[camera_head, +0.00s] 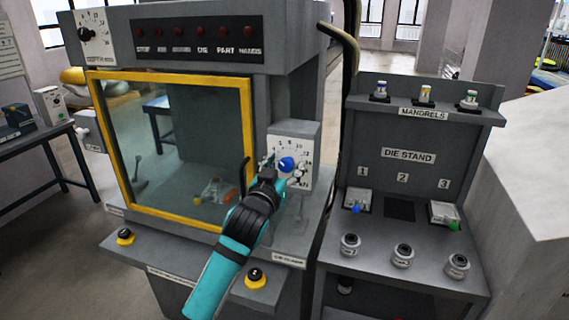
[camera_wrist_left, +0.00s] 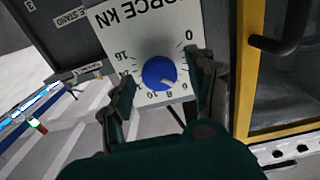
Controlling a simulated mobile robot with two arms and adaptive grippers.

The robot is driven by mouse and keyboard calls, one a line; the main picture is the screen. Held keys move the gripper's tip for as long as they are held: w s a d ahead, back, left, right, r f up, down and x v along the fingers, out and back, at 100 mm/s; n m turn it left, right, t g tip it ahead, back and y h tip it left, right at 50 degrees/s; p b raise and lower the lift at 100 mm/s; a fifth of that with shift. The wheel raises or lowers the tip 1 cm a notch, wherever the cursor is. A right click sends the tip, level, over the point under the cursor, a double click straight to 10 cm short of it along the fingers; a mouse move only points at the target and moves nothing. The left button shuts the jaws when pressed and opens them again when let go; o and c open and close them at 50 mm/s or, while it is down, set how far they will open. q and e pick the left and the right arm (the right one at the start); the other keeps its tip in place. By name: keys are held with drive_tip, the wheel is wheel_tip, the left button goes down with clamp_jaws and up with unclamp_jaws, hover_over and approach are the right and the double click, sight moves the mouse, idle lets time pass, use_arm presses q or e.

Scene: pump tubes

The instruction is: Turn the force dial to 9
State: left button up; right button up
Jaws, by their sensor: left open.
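The force dial is a round blue knob (camera_wrist_left: 159,73) on a white scale plate marked FORCE KN, which appears upside down in the left wrist view. Its white pointer mark is at the lower right of the knob, towards the 6 and 8 marks; the exact value is hard to read. In the head view the blue knob (camera_head: 287,164) sits on a grey box at the machine's right side. My left gripper (camera_head: 284,168) is open, with one finger on each side of the knob. Contact with the knob cannot be told. My right gripper is not in view.
A yellow-framed window (camera_head: 250,110) is just left of the dial box, with a dark handle beside it. A die stand (camera_head: 408,157) with mandrels and dies stands to the right. Yellow-based buttons (camera_head: 256,278) are on the machine's front ledge. A cable hangs between machine and stand.

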use_arm(q)
drive_tip(key=shift+w+d, duration=0.1)
drive_tip(key=shift+w, duration=0.1)
drive_tip(key=c, duration=1.1)
drive_tip(key=shift+c, duration=0.2)
drive_tip(key=shift+m, duration=0.3)
